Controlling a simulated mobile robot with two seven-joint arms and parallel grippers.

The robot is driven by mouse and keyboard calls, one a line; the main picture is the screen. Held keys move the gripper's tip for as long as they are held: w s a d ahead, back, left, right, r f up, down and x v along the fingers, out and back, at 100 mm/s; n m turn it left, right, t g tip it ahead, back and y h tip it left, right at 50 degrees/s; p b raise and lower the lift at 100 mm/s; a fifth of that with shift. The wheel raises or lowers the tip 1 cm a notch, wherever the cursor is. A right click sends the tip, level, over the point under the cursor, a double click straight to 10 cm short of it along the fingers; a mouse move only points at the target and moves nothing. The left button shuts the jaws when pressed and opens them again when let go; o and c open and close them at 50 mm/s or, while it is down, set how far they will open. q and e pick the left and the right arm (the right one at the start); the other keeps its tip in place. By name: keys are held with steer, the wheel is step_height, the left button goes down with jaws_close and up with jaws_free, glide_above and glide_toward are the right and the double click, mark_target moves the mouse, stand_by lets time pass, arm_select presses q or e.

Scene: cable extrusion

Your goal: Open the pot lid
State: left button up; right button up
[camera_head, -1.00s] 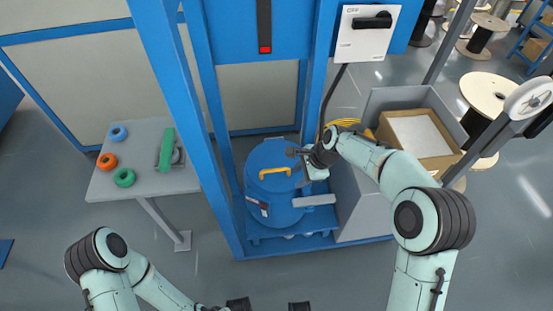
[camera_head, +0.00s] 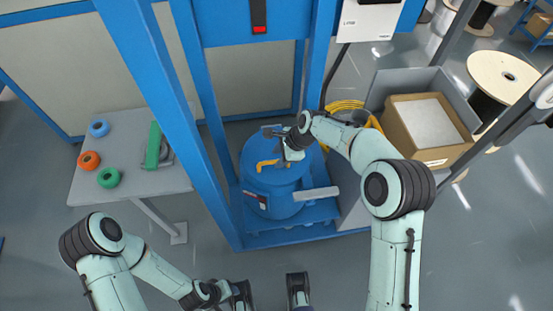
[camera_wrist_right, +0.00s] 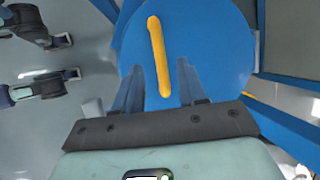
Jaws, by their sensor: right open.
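The blue pot (camera_head: 272,197) stands upright on the low blue platform inside the blue frame. Its round blue lid (camera_wrist_right: 213,38) carries a yellow bar handle (camera_head: 265,164). In the right wrist view the handle (camera_wrist_right: 156,50) runs along the line between my fingers, its near end between the fingertips. My right gripper (camera_wrist_right: 158,72) is open above the lid, one finger on each side of the handle. I cannot tell if they touch it. My left arm (camera_head: 165,280) is low at the left, far from the pot.
A grey side table (camera_head: 130,190) holds coloured rings (camera_head: 88,161) and a green-topped part (camera_head: 154,145). A blue frame post (camera_head: 165,120) rises left of the pot. A grey bin with a cardboard box (camera_head: 425,130) stands close on the right. Yellow coiled cable lies behind the pot.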

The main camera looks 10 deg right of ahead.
steer(key=shift+x, duration=1.2)
arm_select(q)
steer(key=shift+w+a+f, duration=0.2)
steer(key=shift+w+f, duration=0.15)
steer(key=shift+w, duration=0.05)
arm_select(e)
steer(key=shift+w, duration=0.1)
jaws_close()
arm_select(q)
steer(key=shift+r, duration=0.1)
arm_select(e)
steer(key=shift+r, duration=0.1)
